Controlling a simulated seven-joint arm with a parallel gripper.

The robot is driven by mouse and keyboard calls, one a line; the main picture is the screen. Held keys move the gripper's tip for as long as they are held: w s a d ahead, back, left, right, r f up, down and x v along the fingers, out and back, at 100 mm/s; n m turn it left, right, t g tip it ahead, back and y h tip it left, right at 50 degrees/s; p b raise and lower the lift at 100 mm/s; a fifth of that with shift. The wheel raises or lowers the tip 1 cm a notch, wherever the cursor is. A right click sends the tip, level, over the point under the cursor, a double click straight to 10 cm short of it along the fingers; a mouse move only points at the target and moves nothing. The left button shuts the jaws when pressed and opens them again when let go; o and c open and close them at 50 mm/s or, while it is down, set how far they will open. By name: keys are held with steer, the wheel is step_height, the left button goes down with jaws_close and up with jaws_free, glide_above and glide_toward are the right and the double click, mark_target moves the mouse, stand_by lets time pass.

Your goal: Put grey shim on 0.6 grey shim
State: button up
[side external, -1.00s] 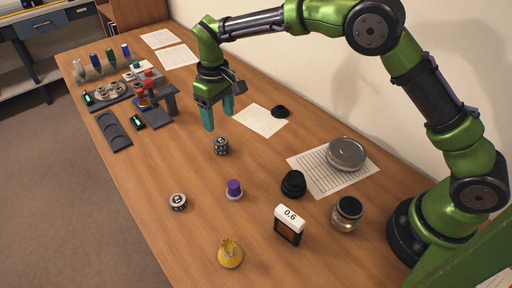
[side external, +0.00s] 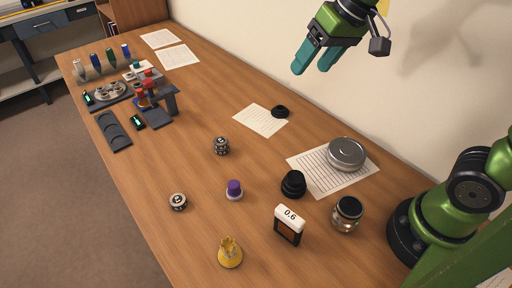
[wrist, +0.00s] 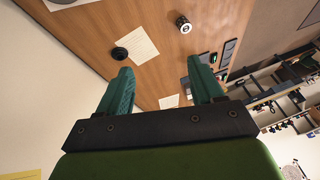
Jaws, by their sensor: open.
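A small stand with a white "0.6" label (side external: 289,225) is near the front of the table in the side view; its lower part is dark with an orange-brown patch. I cannot make out a separate grey shim in either view. My gripper (side external: 311,70) is open and empty, high above the far edge of the table near the wall. Its two teal fingers also show in the wrist view (wrist: 160,70), spread apart with nothing between them.
A silver tin (side external: 346,153), a jar (side external: 347,214), a black stepped part (side external: 293,184), a purple-topped piece (side external: 234,189) and a yellow crown-shaped piece (side external: 230,254) stand around the label. A dark recessed tray (side external: 115,132) and a grey-and-red fixture (side external: 165,100) are far left.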

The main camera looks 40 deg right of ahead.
steer(key=s+d+f+m+t, duration=0.2)
steer(key=s+d+f, duration=0.1)
steer(key=s, duration=0.6)
steer(key=shift+s+f+m+t, duration=0.15)
steer(key=shift+s+m+t, duration=0.15)
steer(key=shift+s, duration=0.05)
